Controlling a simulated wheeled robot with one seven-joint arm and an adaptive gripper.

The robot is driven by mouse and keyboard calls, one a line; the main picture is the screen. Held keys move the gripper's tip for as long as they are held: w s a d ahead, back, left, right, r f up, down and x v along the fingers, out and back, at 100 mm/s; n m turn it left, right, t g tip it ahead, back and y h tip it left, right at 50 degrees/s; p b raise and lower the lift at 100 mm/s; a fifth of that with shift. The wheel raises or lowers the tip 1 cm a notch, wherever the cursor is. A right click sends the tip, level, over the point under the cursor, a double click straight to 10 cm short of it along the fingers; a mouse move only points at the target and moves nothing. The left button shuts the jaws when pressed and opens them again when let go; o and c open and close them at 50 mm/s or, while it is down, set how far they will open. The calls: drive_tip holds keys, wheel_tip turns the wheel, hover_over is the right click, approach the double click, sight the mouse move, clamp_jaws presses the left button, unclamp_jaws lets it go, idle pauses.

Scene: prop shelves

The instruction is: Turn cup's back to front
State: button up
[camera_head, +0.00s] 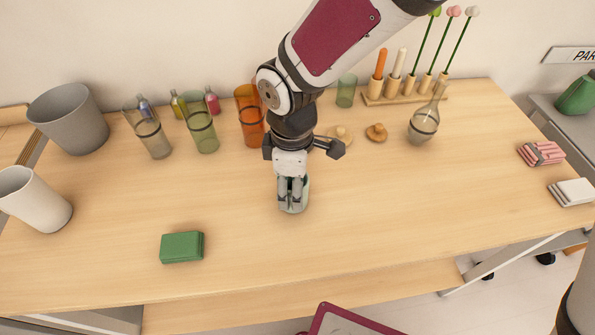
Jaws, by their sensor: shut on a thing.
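A small pale grey-green cup (301,205) stands upright on the wooden table, near its middle. My gripper (291,201) points down from above and is shut on this cup. The fingers cover much of the cup's near side. The arm hides its upper part and what lies straight behind it. I cannot make out a handle or a marking that tells the cup's front from its back.
A green box (182,247) lies front left. A white cup (36,200) and a grey bin (69,118) stand at the left. Tall tumblers, including an orange one (249,115), line the back. A glass flask (423,125) stands right. The table's front right is clear.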

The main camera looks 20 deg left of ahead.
drive_tip(key=shift+f, duration=0.1)
drive_tip(key=o, duration=1.4)
drive_tip(key=shift+c, duration=0.2)
wheel_tip(320, 180, up, 12)
drive_tip(key=w+d+r+m+t, duration=0.1)
drive_tip(key=d+r+m, duration=0.2)
drive_tip(key=d, duration=0.3)
drive_tip(key=w+d+r+m, duration=0.2)
drive_tip(key=d+r, duration=0.1)
drive_tip(key=d, duration=0.2)
drive_tip(key=s+d+r+m+t, duration=0.1)
drive_tip(key=s+d+r+m, duration=0.1)
drive_tip(key=d+m, duration=0.3)
drive_tip(key=s+d+r+m+t+p, duration=0.1)
drive_tip(key=s+d+m, duration=0.4)
drive_tip(key=d, duration=0.5)
drive_tip(key=s+d+r+m+t+p, duration=0.1)
drive_tip(key=s+d+r+m, duration=0.1)
drive_tip(key=s+d+m, duration=0.2)
drive_tip(key=d+m, duration=0.2)
drive_tip(key=d, duration=0.2)
drive_tip(key=shift+s+d+r, duration=0.25)
drive_tip(key=shift+d+r, duration=0.05)
